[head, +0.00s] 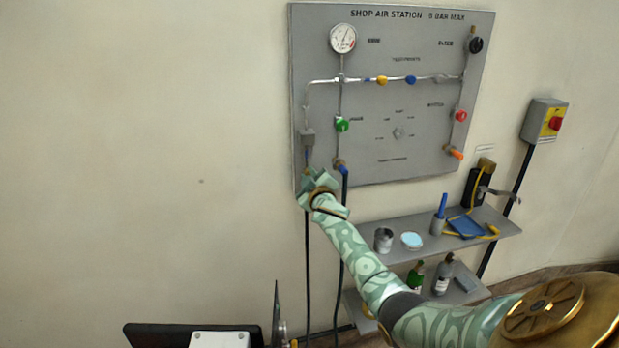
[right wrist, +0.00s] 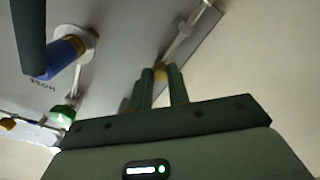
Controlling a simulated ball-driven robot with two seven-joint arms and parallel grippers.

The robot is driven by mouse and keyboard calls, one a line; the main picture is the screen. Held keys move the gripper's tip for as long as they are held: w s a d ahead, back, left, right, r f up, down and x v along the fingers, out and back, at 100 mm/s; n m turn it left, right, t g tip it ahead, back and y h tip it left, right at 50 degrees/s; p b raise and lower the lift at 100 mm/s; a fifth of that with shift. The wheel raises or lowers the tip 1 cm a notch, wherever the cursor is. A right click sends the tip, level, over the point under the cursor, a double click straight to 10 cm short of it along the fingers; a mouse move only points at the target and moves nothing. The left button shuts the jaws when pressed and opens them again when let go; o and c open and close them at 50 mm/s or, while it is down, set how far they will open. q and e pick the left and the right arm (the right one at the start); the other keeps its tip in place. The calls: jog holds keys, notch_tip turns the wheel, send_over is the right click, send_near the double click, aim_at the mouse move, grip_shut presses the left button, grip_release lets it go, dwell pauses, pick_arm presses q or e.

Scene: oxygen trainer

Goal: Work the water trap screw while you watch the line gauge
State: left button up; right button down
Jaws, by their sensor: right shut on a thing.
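My right gripper (head: 308,180) is at the lower left edge of the grey panel, under the small grey water trap (head: 307,138). In the right wrist view the gripper (right wrist: 160,88) has its fingers closed around a small brass water trap screw (right wrist: 161,70). Most of the screw is hidden by the fingers. The line gauge (head: 343,38) is a round white dial at the panel's upper left. Its needle is too small to read exactly. My left gripper is not in view.
Close by are a blue hose fitting (right wrist: 65,54) with a dark hose and a green valve handle (head: 342,125). A grey shelf (head: 465,242) holding cups and a blue tray (head: 466,226) stands below right. The wall at left is clear.

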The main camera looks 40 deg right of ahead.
jog(key=shift+f+n, duration=0.15)
jog(key=shift+n, duration=1.05)
jog(key=c, duration=1.3)
grip_release()
jog(key=shift+c, duration=0.2)
jog(key=p+v, duration=0.4)
jog(key=v, duration=1.2)
jog(key=shift+s, duration=0.2)
